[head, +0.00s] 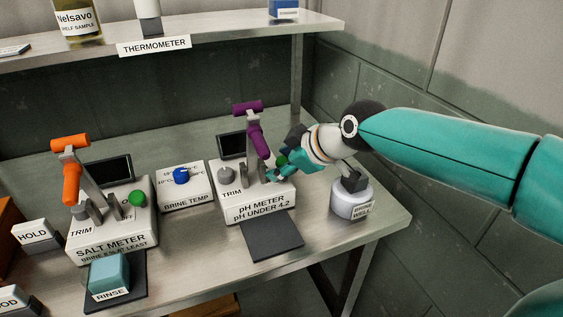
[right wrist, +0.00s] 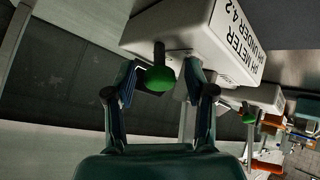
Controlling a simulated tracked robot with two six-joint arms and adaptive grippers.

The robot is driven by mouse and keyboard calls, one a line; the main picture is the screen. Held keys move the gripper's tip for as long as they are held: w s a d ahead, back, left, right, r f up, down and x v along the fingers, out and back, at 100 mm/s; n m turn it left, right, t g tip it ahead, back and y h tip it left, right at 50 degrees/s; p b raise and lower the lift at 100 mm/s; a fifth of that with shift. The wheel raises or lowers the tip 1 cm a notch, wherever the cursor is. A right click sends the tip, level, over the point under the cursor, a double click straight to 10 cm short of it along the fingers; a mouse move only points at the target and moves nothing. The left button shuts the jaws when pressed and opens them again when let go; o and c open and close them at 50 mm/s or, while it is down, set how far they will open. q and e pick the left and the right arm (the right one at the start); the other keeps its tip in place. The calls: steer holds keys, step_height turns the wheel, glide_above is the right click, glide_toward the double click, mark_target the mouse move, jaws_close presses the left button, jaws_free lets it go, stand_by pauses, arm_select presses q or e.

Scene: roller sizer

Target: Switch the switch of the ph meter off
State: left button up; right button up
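The pH meter (head: 258,205) is a pale box labelled "pH METER pH UNDER 4.2", standing on the metal bench. Its green-knobbed switch (head: 282,160) sits at the right side, partly hidden by my right gripper (head: 279,172). In the right wrist view, the green switch knob (right wrist: 159,79) on its dark stem lies between the two fingers of my right gripper (right wrist: 162,72). The fingers are apart, with a gap visible on each side of the knob. The meter also shows in the right wrist view (right wrist: 190,28). My left gripper is not in view.
The purple lever (head: 257,140) and grey TRIM knob (head: 226,175) are close by on the meter. The brine well (head: 350,205) stands just right of it. The salt meter (head: 112,235) and brine temp box (head: 185,190) are to the left. A dark pad (head: 272,238) lies in front.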

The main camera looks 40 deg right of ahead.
steer(key=v, duration=1.2)
steer(key=shift+w, duration=0.1)
